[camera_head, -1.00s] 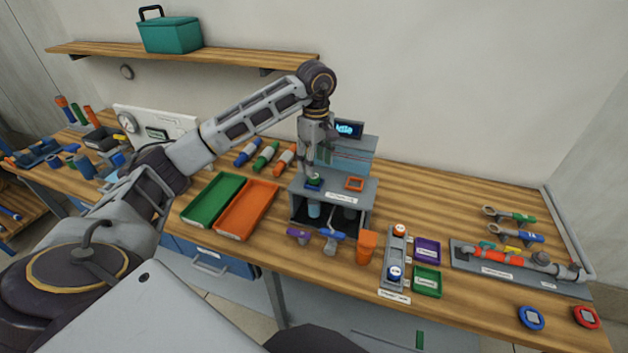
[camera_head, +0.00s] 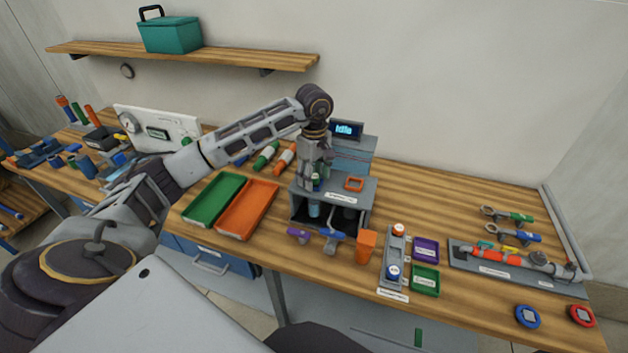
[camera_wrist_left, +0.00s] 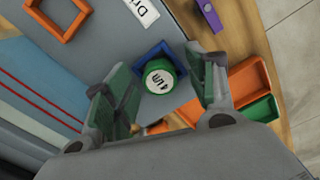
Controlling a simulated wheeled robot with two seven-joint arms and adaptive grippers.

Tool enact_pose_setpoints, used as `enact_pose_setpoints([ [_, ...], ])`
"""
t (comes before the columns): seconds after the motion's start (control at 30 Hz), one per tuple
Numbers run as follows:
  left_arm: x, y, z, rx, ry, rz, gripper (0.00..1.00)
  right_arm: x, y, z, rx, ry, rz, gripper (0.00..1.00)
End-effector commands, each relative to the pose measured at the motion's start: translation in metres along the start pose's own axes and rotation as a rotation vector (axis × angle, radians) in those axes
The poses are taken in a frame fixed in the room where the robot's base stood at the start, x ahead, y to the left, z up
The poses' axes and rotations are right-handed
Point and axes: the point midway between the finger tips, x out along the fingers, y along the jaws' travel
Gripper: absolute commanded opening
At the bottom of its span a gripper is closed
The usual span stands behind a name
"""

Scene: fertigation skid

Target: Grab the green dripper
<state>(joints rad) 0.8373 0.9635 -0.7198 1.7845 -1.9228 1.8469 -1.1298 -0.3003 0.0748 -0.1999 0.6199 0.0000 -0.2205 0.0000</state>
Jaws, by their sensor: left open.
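The green dripper (camera_wrist_left: 160,76) has a round white top marked "4 L/h" and sits in a blue square holder (camera_wrist_left: 146,52) on top of the grey test stand (camera_head: 362,198). My left gripper (camera_wrist_left: 158,80) is open, with its green-padded fingers on either side of the dripper. The fingers look apart from it, though contact is hard to judge. In the head view my left gripper (camera_head: 316,182) points down at the stand and hides most of the dripper and the blue holder. My right gripper is not in view.
An empty orange square holder (camera_head: 354,184) is beside the gripper on the stand. A display (camera_head: 346,130) reading "Idle" stands behind. Green (camera_head: 214,200) and orange (camera_head: 247,208) trays lie to the left. An orange cup (camera_head: 366,246) and purple and blue-handled tools are in front.

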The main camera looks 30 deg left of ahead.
Motion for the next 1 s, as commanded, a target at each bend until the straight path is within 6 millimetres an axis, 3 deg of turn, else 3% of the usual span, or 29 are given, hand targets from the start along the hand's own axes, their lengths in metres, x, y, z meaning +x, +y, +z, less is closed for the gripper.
enact_pose_setpoints([
  [0.2,-0.0002,0.0001,0.0,0.0,0.0,0.0,0.56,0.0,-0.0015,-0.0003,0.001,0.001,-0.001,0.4],
  [0.5,-0.0003,0.0001,0.0,0.0,0.0,0.0,0.19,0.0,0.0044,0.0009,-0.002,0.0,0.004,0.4],
  [1.0,-0.0051,0.0005,-0.0001,-0.001,0.0,0.002,0.19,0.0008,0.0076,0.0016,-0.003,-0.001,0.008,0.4],
])
